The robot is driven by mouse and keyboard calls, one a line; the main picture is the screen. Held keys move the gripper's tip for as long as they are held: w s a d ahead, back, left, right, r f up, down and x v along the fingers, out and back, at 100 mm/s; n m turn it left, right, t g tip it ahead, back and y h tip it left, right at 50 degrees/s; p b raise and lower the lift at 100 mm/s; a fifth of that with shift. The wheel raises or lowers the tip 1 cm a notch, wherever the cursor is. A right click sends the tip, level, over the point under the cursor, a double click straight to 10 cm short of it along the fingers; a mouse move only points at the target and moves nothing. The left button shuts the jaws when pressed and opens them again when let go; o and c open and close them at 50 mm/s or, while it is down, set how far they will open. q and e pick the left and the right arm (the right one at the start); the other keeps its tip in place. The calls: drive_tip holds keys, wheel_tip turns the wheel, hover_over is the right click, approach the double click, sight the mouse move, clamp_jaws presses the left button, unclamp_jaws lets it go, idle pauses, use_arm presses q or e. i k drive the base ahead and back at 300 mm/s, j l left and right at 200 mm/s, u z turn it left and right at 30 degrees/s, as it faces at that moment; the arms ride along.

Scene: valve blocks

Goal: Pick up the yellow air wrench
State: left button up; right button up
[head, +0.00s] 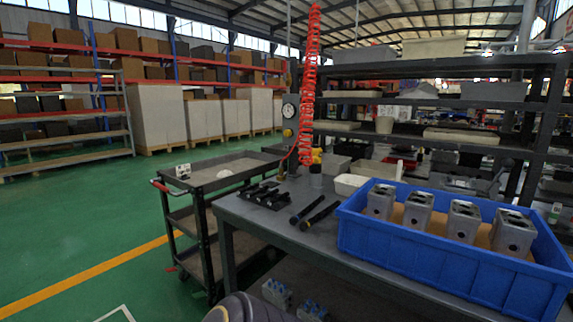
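The yellow air wrench (317,154) is small in the head view, just above the middle. It is at the lower end of a red coiled hose (309,90), at the back of the grey workbench (290,236). A dark grey cup-like part (316,177) is directly below it. I cannot tell whether the wrench rests in this part or hangs above it. Neither of my grippers is in view.
A blue crate (430,250) with several grey metal valve blocks fills the bench's right side. Black tools (314,214) and dark parts lie left of it. A white container (350,184) is behind. A grey cart (215,174) stands left, beyond it open green floor.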

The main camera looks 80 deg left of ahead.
sight(316, 167)
drive_tip(key=u, duration=2.3)
